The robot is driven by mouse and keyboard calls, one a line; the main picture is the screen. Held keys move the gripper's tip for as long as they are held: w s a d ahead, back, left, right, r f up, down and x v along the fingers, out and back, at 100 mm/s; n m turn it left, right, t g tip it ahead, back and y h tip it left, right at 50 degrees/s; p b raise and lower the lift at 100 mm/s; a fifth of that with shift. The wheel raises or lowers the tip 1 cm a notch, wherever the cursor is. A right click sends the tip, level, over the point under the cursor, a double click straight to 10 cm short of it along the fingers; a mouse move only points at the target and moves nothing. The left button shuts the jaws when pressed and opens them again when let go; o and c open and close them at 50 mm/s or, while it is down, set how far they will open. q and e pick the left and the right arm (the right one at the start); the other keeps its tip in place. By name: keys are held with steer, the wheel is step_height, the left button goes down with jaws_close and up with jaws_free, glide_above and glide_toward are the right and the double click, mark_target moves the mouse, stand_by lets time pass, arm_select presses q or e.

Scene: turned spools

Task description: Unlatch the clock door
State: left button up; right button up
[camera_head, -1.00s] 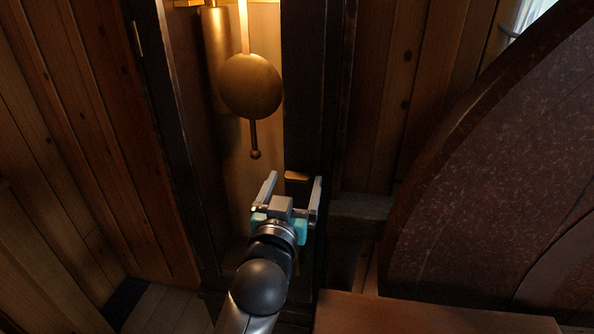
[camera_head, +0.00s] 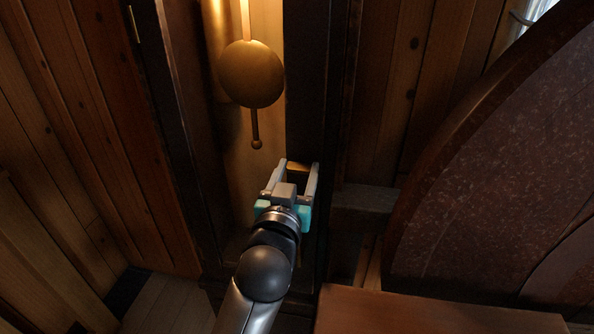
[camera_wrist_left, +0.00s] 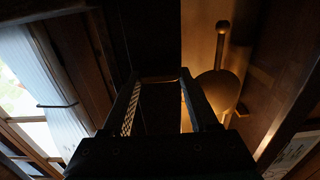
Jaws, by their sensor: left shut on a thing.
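The tall clock case has a dark wooden upright (camera_head: 309,75) beside its lit, golden interior. A small brass latch (camera_head: 297,167) sits on this upright, low down. My left gripper (camera_head: 296,168) is shut on the latch, with one finger at each end of it. In the left wrist view the latch (camera_wrist_left: 160,79) shows as a thin, lit bar between the fingertips, and much of it is dark. Whether the latch has turned is hard to tell. My right gripper is in neither view.
A round brass pendulum bob (camera_head: 251,73) hangs just above and left of my left gripper. A large curved speckled stone wheel (camera_head: 500,150) stands at the right. A brown wooden surface (camera_head: 430,312) lies at the lower right. Plank walls surround the clock.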

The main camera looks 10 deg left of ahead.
arm_select(q)
steer(key=c, duration=0.5)
steer(key=m+p, duration=0.3)
steer(key=shift+d+r+m+p, duration=0.1)
steer(key=shift+r+m+p, duration=0.05)
steer(key=shift+m+p, duration=0.2)
steer(key=m+p, duration=0.2)
steer(key=m, duration=0.1)
steer(key=shift+m, duration=0.35)
steer(key=m+p, duration=0.2)
steer(key=m, duration=0.3)
steer(key=shift+d, duration=0.1)
steer(key=m, duration=0.1)
steer(key=m+p, duration=0.1)
steer(key=m, duration=0.3)
steer(key=shift+f, duration=0.25)
steer(key=shift+m+p, duration=0.3)
steer(key=shift+m, duration=0.1)
